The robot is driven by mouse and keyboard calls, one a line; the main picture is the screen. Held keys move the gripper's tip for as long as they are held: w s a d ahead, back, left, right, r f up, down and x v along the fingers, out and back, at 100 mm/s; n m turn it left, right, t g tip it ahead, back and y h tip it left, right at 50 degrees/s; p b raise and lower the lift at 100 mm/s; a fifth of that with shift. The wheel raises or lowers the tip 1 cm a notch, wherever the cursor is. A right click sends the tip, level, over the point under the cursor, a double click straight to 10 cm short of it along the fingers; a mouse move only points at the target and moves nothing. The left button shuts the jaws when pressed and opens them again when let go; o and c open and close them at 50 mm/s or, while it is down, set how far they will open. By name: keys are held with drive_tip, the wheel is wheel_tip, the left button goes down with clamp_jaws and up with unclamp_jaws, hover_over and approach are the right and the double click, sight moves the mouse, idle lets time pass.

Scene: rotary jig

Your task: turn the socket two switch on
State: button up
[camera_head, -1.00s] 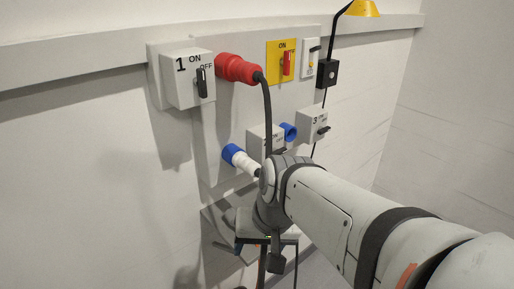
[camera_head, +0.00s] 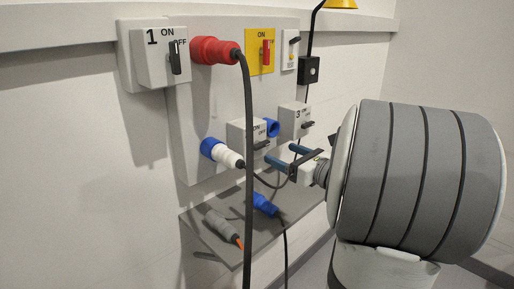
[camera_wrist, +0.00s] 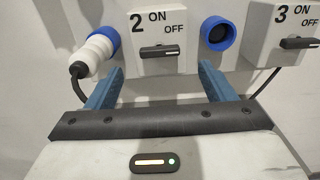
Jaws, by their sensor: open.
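The socket two box (camera_wrist: 148,66) is grey-white, marked 2, ON and OFF. It also shows in the head view (camera_head: 236,128), partly side-on. Its dark switch handle (camera_wrist: 160,51) lies level, its pale mark at the right end, below OFF. The handle shows in the head view (camera_head: 262,144) too. My gripper (camera_wrist: 160,70) is open and empty, its two blue fingers pointing at the box, one on each side of the handle's lower area. In the head view my gripper (camera_head: 280,153) is just in front of the box; contact is not visible.
A blue-white plug (camera_wrist: 98,50) with a cable sits left of box two. An empty blue socket (camera_wrist: 217,33) and the socket three box (camera_wrist: 268,45) are to its right. A grey shelf (camera_head: 225,252) holds loose plugs below. A black cable (camera_head: 249,190) hangs left of my gripper.

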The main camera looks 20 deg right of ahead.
sight(263, 145)
drive_tip(key=p+x, duration=0.1)
drive_tip(key=x, duration=0.6)
drive_tip(key=shift+w+a, duration=0.1)
drive_tip(key=shift+w, duration=0.15)
drive_tip(key=c, duration=1)
